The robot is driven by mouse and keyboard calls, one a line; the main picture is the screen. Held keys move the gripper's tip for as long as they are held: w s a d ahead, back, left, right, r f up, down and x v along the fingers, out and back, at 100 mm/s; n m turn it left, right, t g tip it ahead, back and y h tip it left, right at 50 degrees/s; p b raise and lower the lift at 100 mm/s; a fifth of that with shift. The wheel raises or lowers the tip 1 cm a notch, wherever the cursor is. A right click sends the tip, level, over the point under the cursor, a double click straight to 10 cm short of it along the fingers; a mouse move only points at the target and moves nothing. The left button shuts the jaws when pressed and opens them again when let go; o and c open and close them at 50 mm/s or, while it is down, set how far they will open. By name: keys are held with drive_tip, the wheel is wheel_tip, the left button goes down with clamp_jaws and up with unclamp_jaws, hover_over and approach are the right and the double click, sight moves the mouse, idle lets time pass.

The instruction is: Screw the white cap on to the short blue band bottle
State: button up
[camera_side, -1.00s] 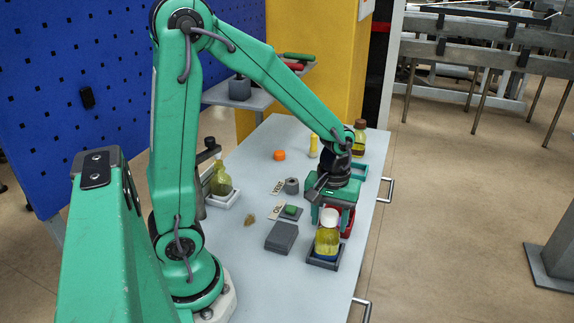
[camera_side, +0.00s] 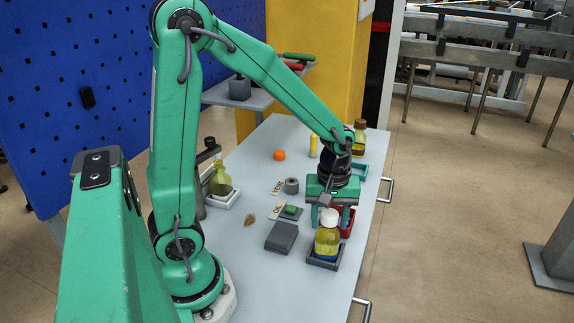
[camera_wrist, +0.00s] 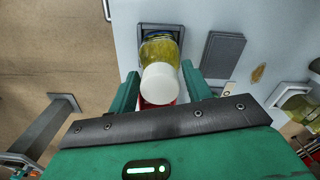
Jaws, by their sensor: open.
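The short bottle (camera_side: 327,243) holds yellow liquid and stands upright in a dark square tray (camera_side: 313,262). A blue band shows low on it. The white cap (camera_side: 329,217) sits on top of the bottle; whether it is tight I cannot tell. In the wrist view the cap (camera_wrist: 160,83) hides much of the bottle (camera_wrist: 160,50). My gripper (camera_side: 331,215) is open, pointing down just behind the bottle in the side view. In the wrist view the cap shows between its two fingers (camera_wrist: 160,92), with gaps on both sides.
A red tray (camera_side: 348,219) lies behind the bottle, partly hidden by my gripper. A grey block (camera_side: 281,237) and a green piece on a pad (camera_side: 290,210) lie to the left. A brown-capped bottle (camera_side: 359,140) stands at the far end. The near tabletop is clear.

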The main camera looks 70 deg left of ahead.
drive_tip(key=shift+n, duration=0.3)
drive_tip(key=shift+n, duration=0.6)
drive_tip(key=shift+n, duration=0.9)
drive_tip(key=shift+n, duration=0.8)
drive_tip(key=shift+n, duration=0.9)
